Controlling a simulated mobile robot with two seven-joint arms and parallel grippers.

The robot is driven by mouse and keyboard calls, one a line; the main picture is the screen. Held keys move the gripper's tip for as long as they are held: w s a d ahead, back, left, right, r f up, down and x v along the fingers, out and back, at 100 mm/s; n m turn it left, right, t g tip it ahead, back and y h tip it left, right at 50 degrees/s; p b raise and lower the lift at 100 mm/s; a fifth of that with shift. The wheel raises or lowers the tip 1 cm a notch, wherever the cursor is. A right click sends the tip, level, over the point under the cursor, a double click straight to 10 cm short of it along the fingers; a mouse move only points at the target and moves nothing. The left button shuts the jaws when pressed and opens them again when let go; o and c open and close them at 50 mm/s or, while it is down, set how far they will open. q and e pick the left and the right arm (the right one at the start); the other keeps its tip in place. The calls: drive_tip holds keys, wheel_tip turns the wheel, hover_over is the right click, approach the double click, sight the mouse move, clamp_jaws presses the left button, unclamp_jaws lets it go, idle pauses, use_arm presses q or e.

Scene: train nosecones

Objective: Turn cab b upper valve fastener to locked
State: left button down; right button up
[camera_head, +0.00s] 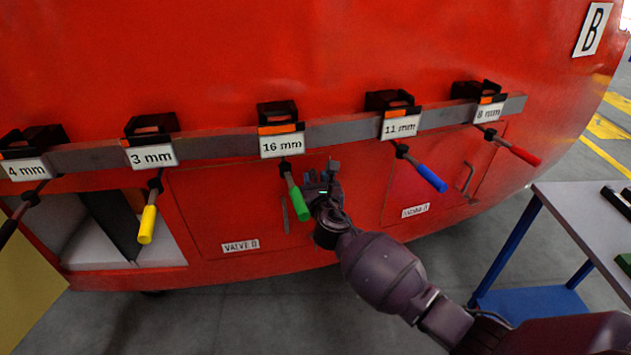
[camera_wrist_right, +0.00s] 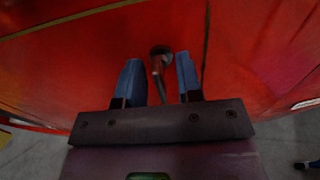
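The red cab front carries a "B" plate (camera_head: 592,30). Below the tool rail is a panel labelled VALVE B (camera_head: 240,246), apparently closed, with a slim handle (camera_head: 285,214). My right gripper (camera_head: 321,180) is at the upper right of this panel, close to the red surface. In the right wrist view its two blue fingers (camera_wrist_right: 159,65) are apart, on either side of a small round-headed fastener (camera_wrist_right: 160,52) with a metal stem or bar. A gap shows on both sides of it. Its lock position cannot be read. In the head view my gripper hides the fastener. My left gripper is not in view.
A grey rail (camera_head: 345,131) holds several labelled tools. The green-handled tool (camera_head: 297,199) hangs just left of my right gripper, and the blue-handled one (camera_head: 430,177) to its right. A table (camera_head: 580,215) stands at the right. An open compartment (camera_head: 105,225) is at left.

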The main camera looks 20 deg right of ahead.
clamp_jaws()
drive_tip(key=shift+m, duration=0.3)
drive_tip(key=m, duration=0.4)
drive_tip(key=shift+f+m+b, duration=0.1)
drive_tip(key=shift+m+b, duration=0.2)
drive_tip(key=shift+b, duration=0.1)
drive_tip(key=m, duration=0.3)
drive_tip(key=shift+d+m+b, duration=0.1)
drive_tip(key=shift+m+b, duration=0.2)
drive_tip(key=shift+b, duration=0.05)
drive_tip(key=m, duration=0.4)
drive_tip(key=m+b, duration=0.1)
drive_tip(key=m, duration=0.4)
drive_tip(key=shift+d+f, duration=0.15)
